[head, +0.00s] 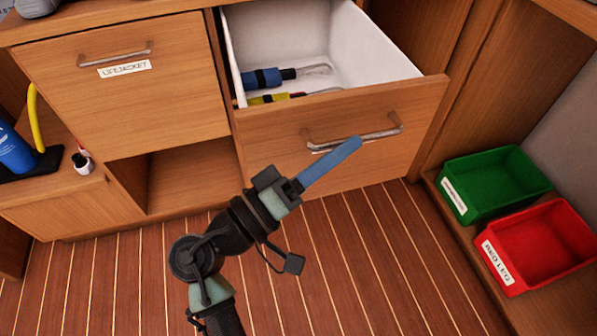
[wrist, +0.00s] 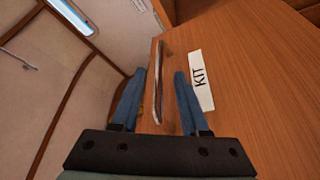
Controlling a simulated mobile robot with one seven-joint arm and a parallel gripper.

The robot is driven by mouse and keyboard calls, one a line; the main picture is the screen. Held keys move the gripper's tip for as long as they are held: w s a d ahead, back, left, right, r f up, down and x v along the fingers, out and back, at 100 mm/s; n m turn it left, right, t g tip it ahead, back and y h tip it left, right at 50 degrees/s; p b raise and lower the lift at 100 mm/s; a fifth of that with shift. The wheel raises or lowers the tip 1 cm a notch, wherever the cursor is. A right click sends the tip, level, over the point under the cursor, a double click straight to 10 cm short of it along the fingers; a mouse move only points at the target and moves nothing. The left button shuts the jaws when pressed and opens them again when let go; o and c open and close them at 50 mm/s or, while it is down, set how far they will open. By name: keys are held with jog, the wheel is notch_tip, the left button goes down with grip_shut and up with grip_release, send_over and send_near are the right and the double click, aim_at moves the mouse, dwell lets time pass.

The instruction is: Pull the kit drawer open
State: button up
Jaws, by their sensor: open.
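The kit drawer (head: 290,135) stands pulled out of the wooden cabinet, its white inside showing in the head view. Its metal bar handle (head: 392,131) runs across the front. My gripper (head: 355,143) is at the handle, its blue fingers covering part of it and most of the label below. In the wrist view the handle (wrist: 157,85) lies between my two blue fingers, which are apart with gaps beside the bar. The KIT label (wrist: 201,80) shows just right of the right finger.
Tools with blue-black (head: 268,77) and yellow (head: 268,98) handles lie in the drawer. A closed LIFEJACKET door (head: 120,100) is at left. Green (head: 495,182) and red (head: 540,245) bins stand at right. The plank floor below the drawer is clear.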

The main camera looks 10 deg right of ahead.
jog(key=p+v, duration=0.1)
jog(key=v, duration=0.8)
